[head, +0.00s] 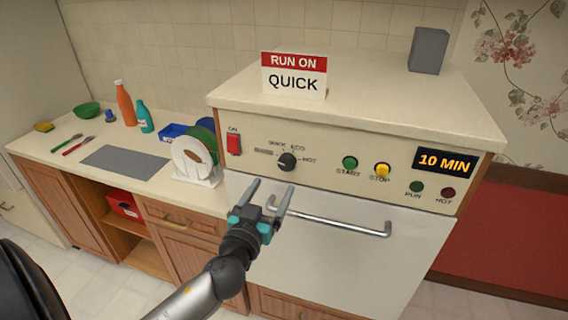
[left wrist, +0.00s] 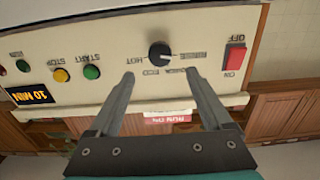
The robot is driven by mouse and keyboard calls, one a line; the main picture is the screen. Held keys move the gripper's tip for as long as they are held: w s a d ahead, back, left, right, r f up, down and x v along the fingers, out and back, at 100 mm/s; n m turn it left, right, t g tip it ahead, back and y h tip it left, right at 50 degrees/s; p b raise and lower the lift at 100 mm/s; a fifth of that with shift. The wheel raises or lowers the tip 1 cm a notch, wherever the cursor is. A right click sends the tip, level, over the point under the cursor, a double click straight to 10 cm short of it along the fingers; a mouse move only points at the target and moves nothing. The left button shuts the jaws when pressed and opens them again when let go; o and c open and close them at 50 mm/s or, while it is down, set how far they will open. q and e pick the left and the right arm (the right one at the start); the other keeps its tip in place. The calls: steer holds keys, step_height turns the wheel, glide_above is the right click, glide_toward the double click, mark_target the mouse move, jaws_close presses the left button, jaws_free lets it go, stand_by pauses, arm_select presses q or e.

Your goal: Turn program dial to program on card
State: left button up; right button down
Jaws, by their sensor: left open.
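The card (head: 294,80) stands on top of the white appliance and reads RUN ON QUICK. The black program dial (head: 287,161) is on the front panel, with QUICK, ECO and HOT labels around it and a blurred label to its left. In the left wrist view, upside down, the dial (left wrist: 160,54) has a white mark that seems to point to the RINSE label. My left gripper (head: 272,184) is open and empty, just below and in front of the dial. In the left wrist view its fingertips (left wrist: 159,74) are apart, with the dial beyond them.
The red ON switch (head: 233,144) is left of the dial; green START (head: 350,163) and yellow STOP (head: 382,169) buttons are right of it. The display (head: 445,162) reads 10 MIN. A door handle (head: 340,225) lies below. Dishes and bottles (head: 125,104) stand on the left counter.

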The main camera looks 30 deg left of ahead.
mark_target(285, 165)
arm_select(q)
steer(key=p+x, duration=0.1)
steer(key=x, duration=0.8)
steer(key=shift+w, duration=0.1)
jaws_close()
stand_by(0.6)
